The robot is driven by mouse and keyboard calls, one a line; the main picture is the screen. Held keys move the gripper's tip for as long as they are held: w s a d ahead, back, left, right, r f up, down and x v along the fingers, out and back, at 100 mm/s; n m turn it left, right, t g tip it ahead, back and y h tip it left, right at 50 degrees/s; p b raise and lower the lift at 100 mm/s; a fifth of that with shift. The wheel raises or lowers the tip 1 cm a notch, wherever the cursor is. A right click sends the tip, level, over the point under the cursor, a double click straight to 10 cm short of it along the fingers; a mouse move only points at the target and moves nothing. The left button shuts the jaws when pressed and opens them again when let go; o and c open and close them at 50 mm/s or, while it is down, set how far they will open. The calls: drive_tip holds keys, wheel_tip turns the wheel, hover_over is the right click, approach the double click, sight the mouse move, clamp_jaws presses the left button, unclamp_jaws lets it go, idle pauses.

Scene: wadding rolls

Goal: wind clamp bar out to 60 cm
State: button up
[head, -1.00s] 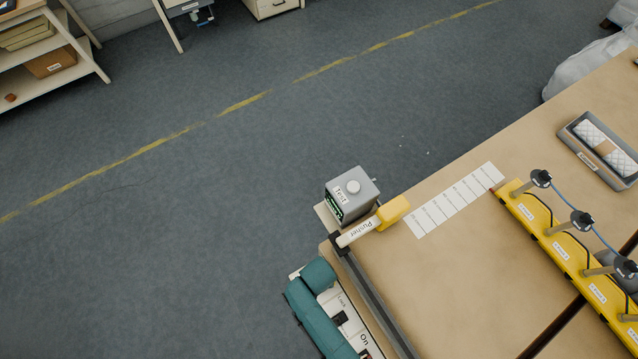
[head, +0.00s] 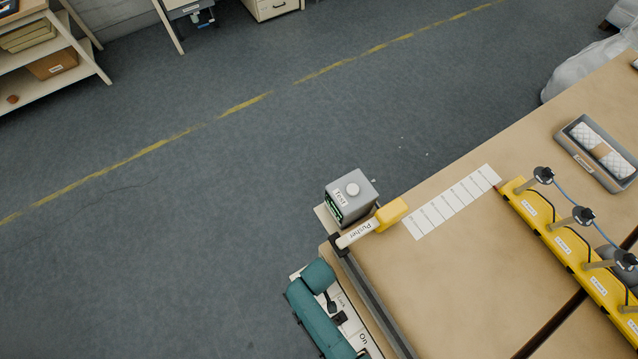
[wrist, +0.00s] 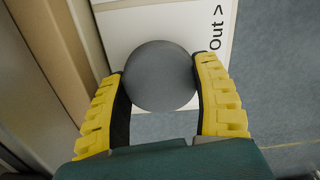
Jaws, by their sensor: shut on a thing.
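In the wrist view my gripper (wrist: 161,68) is shut on a round grey knob (wrist: 160,76), one yellow finger on each side. A white plate (wrist: 210,18) marked "Out >" lies behind the knob. In the head view the yellow clamp bar (head: 562,243) lies slantwise across the tan table, with several black-topped posts along it. Its near end is at the far end of a white scale strip (head: 451,202). The scale's figures are too small to read. My gripper and the knob are hidden in the head view by my teal arm.
A white and yellow pusher (head: 371,224) sits on a dark rail (head: 375,300) at the table's left edge, beside a grey "Test" box (head: 351,200). A grey tray (head: 600,155) with a white roll is at the right. The table (head: 450,290) between rail and bar is clear.

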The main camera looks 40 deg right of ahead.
drive_tip(key=shift+s+f, duration=0.15)
drive_tip(key=o, duration=1.2)
drive_tip(key=shift+a, duration=0.15)
drive_tip(key=shift+o, duration=0.2)
drive_tip(key=shift+r, duration=0.25)
drive_tip(key=shift+w+r, duration=0.2)
drive_tip(key=shift+r, duration=0.15)
wheel_tip(320, 180, up, 7)
drive_tip(key=shift+s, duration=0.15)
